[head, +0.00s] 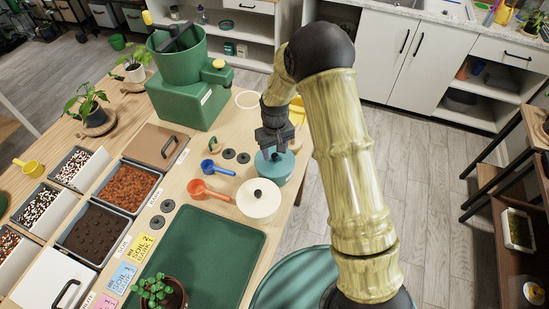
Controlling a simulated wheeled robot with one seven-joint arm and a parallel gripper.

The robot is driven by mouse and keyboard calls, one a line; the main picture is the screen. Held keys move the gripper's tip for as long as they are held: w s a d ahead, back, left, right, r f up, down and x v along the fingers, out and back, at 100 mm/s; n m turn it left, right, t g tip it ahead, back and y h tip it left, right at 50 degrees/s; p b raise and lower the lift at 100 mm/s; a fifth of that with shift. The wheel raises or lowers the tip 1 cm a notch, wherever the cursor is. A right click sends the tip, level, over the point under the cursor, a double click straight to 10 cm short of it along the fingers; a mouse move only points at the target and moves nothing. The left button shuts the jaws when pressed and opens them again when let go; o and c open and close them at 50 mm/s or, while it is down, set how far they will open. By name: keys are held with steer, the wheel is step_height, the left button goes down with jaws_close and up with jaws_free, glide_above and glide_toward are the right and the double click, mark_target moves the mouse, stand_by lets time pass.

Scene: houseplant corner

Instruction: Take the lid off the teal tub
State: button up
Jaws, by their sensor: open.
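The teal tub (284,174) stands near the right edge of the wooden table, behind a cream tub. Its round teal top shows partly, and my gripper hides the middle of it. I cannot see a knob on it. My gripper (270,153) points down over the top of the teal tub with its fingers open. I cannot tell whether the fingers touch the lid or straddle a knob.
The cream tub (258,203) with a black knob stands close in front. Orange (207,191) and blue (215,168) scoops lie to the left. A green machine (187,95) stands behind left.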

steer(key=shift+f, duration=0.5)
steer(key=shift+c, duration=0.2)
jaws_close()
